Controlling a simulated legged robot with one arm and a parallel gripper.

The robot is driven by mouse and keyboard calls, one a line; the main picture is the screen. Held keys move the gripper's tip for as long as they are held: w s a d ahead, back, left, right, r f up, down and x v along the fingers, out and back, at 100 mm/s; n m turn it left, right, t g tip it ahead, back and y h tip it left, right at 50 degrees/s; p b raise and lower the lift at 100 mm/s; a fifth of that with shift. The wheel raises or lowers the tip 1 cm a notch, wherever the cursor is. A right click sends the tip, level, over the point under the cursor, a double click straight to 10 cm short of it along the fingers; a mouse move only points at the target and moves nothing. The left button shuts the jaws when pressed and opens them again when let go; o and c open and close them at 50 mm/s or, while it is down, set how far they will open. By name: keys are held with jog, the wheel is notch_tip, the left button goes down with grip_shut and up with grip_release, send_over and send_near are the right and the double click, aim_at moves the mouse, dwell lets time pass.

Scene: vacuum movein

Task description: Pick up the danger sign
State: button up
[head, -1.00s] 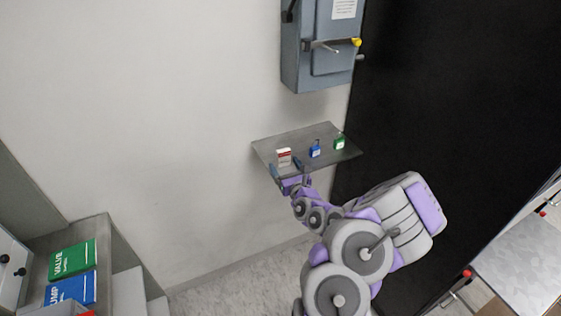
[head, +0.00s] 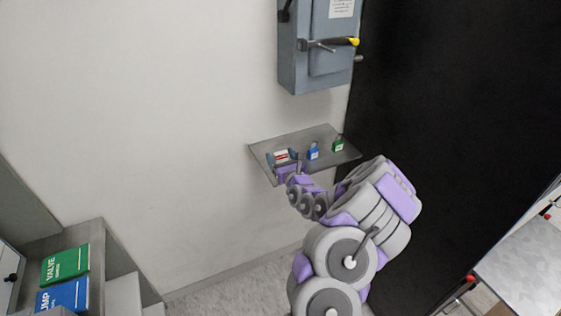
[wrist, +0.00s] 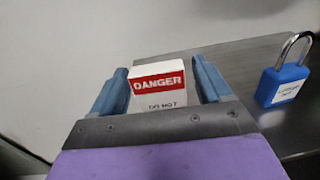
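The danger sign (wrist: 157,97) is a small white block with a red band reading DANGER. It stands on the grey wall shelf (head: 316,135), and in the head view it shows as a small red and white piece (head: 281,154) near the shelf's left end. My gripper (wrist: 163,76) is open, with one blue finger on each side of the sign. A small gap shows at the right finger; whether the left finger touches the sign I cannot tell. The sign's lower part is hidden behind the gripper's base.
A blue padlock (wrist: 286,78) stands right of the sign, close to my right finger. A green padlock (head: 338,145) stands farther right on the shelf. A grey switch box (head: 318,50) hangs on the wall above. A black panel (head: 450,120) rises at the right.

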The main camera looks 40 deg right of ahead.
jog(key=shift+d+f, duration=0.15)
jog(key=shift+d, duration=0.2)
jog(key=shift+c, duration=1.4)
jog(key=shift+a+r, duration=0.2)
jog(key=shift+a, duration=0.45)
jog(key=c, duration=0.6)
jog(key=shift+d, duration=0.2)
